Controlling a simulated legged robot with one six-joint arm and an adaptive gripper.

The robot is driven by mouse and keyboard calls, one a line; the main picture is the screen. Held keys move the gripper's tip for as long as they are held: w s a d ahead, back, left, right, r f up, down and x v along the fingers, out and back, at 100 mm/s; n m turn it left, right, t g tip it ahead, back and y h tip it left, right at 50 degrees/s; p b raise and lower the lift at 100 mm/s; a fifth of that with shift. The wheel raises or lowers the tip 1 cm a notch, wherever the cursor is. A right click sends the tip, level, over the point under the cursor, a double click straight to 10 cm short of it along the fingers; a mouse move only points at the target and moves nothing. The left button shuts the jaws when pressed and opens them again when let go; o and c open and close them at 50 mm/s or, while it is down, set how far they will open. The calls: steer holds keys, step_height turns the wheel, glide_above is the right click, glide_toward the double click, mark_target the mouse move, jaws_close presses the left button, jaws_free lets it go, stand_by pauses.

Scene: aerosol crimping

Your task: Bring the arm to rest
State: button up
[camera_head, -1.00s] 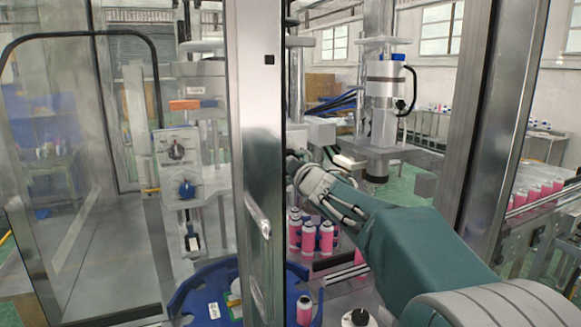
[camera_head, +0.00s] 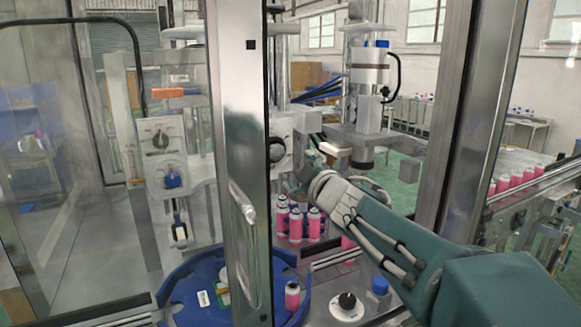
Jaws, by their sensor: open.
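My arm, in dark green sleeving with pale hoses, reaches in from the lower right in the head view. My gripper (camera_head: 297,184) is at its far end, small and partly hidden by the wrist, just right of the metal door post (camera_head: 238,160). The jaws are open, and I see nothing held in them. Several pink cans (camera_head: 298,222) stand upright below and behind the gripper. A single pink can (camera_head: 292,296) stands at the right edge of the blue round table (camera_head: 190,275).
A white box with a dark knob (camera_head: 277,149) is close behind the gripper. The crimping column (camera_head: 368,95) stands beyond the arm. A black knob (camera_head: 347,301) and a blue cap (camera_head: 380,286) are below it. A conveyor of pink cans (camera_head: 515,181) runs at the right.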

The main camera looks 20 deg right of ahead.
stand_by(0.5)
steer(key=s+a+f+m+g+h, duration=0.1)
steer(key=s+f+m+g, duration=0.5)
steer(key=s+f, duration=0.4)
steer(key=s+a+f+m+g+h, duration=0.1)
steer(key=s+f+m+g+h, duration=0.1)
steer(key=s+f+m+g, duration=0.4)
steer(key=s+f, duration=0.5)
steer(key=s, duration=0.8)
steer(key=shift+a, duration=0.1)
steer(key=c, duration=0.5)
steer(key=shift+s, duration=0.15)
